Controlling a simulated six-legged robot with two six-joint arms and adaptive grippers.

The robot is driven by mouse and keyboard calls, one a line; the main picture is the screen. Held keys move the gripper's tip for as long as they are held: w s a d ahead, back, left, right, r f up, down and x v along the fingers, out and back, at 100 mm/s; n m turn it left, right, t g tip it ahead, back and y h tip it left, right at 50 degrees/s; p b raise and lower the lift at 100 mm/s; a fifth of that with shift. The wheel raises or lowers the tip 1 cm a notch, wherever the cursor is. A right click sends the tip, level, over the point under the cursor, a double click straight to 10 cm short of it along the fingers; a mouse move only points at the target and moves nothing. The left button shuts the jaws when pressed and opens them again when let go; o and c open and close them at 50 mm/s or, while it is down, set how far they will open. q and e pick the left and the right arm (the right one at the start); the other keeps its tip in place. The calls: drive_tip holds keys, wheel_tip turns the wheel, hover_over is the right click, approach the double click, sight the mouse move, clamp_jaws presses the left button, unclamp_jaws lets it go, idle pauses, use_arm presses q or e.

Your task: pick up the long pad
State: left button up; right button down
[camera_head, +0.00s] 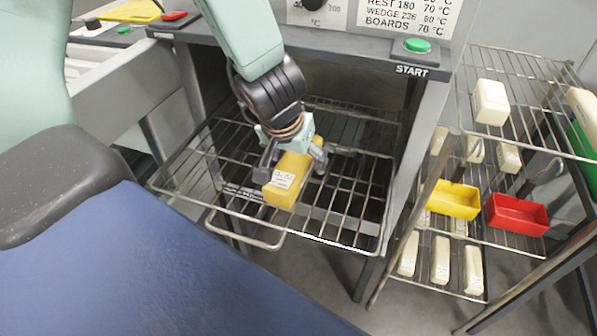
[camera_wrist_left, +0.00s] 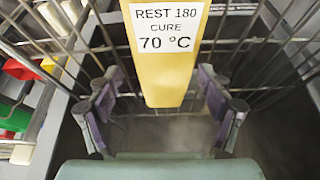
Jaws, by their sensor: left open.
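The long pad (camera_head: 285,182) is a yellow block with a white label, lying on the pulled-out wire rack (camera_head: 330,240) of the oven. In the left wrist view the pad (camera_wrist_left: 160,75) has a label reading REST 180, CURE 70 °C. My left gripper (camera_head: 293,163) is above the pad's far part, its fingers on either side. In the wrist view the open left gripper (camera_wrist_left: 160,84) shows gaps between its fingers and the pad. Part of the pad is hidden under the gripper in the head view. My right gripper is not in view.
The oven front has a green START button (camera_head: 417,45) above the rack. A wire shelf at the right holds a yellow tray (camera_head: 453,199), a red tray (camera_head: 517,214) and several cream blocks. A blue surface (camera_head: 150,265) fills the lower left.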

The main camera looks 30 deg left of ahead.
use_arm(q)
drive_tip(key=shift+w+a+f, duration=0.25)
drive_tip(key=shift+a+f, duration=0.25)
drive_tip(key=shift+c, duration=0.4)
drive_tip(key=shift+s+d+r, duration=0.25)
drive_tip(key=shift+s+d, duration=0.05)
drive_tip(key=shift+d, duration=0.05)
drive_tip(key=c, duration=0.5)
drive_tip(key=shift+w+a+f, duration=0.1)
drive_tip(key=shift+a+f, duration=0.05)
drive_tip(key=c, duration=0.4)
drive_tip(key=shift+c, duration=1.4)
